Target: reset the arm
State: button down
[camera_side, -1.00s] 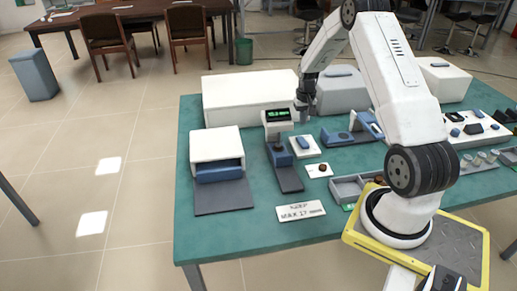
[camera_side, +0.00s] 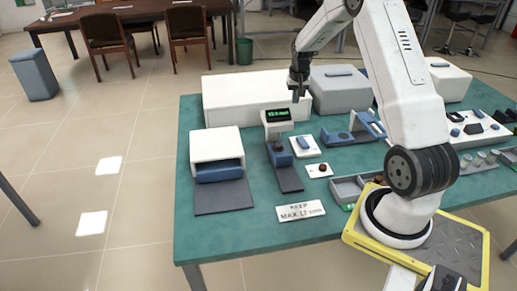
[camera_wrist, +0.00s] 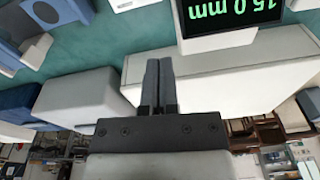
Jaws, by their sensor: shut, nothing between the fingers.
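My gripper (camera_side: 296,97) hangs from the raised arm, fingers pointing down, above the back of the green table (camera_side: 255,218). It is just right of and above the gauge with a green display (camera_side: 278,116). In the wrist view my gripper (camera_wrist: 159,62) has its two dark fingers side by side, shut, with nothing held. The gauge display (camera_wrist: 232,12) appears upside down there and reads 15.0 mm. The gripper touches nothing that I can see.
A long white box (camera_side: 228,98) and a grey box (camera_side: 340,93) stand behind the gripper. A white furnace with a blue front (camera_side: 217,145) is at left. A white sign (camera_side: 300,211), a grey tray (camera_side: 347,190) and small parts lie in front.

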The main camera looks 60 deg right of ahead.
jog(key=w+a+r+n, duration=0.1)
jog(key=a+r+n, duration=0.15)
jog(key=a, duration=0.85)
jog(key=s+a+n, duration=0.4)
jog(key=s+a, duration=0.2)
jog(key=a, duration=0.6)
jog(key=s+a+n+t+y, duration=0.1)
jog(key=s+a+n, duration=0.2)
jog(key=s+a, duration=0.4)
jog(key=a, duration=0.5)
jog(key=shift+r+n+t, duration=0.3)
jog(key=shift+r+n, duration=0.05)
jog(key=shift+a, duration=0.1)
jog(key=w+d+r+m+g, duration=0.1)
jog(key=w+d+r, duration=0.1)
jog(key=w, duration=0.6)
jog(key=w+d+r+m, duration=0.1)
jog(key=w+d+r, duration=0.2)
jog(key=w+d, duration=0.2)
jog(key=w+d+r+m+g, duration=0.1)
jog(key=w+d, duration=0.3)
jog(key=w, duration=0.7)
jog(key=shift+r+g, duration=0.3)
jog(key=shift+r, duration=0.35)
jog(key=shift+w, duration=0.1)
jog(key=shift+f, duration=0.15)
